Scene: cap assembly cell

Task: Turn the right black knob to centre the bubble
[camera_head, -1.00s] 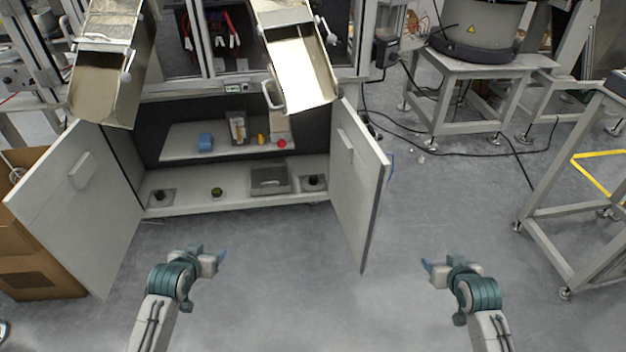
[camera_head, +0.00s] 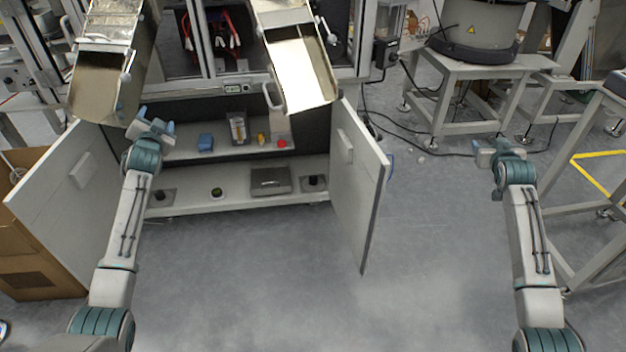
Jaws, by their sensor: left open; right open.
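The right black knob (camera_head: 315,181) stands on a small plate at the right end of the cabinet's bottom shelf. The left black knob (camera_head: 159,195) sits at the left end. A small round dark-green item (camera_head: 216,192), perhaps the bubble level, lies between them; its bubble is too small to make out. My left gripper (camera_head: 157,119) is open and empty, raised in front of the cabinet's upper left. My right gripper (camera_head: 486,147) is open and empty, well to the right of the cabinet, apart from the right knob.
The cabinet's left door (camera_head: 75,215) and right door (camera_head: 358,190) stand open. A grey box (camera_head: 270,182) sits left of the right knob. A blue item (camera_head: 205,142) and a red item (camera_head: 281,143) stand on the upper shelf. Metal chutes (camera_head: 300,75) overhang. The floor in front is clear.

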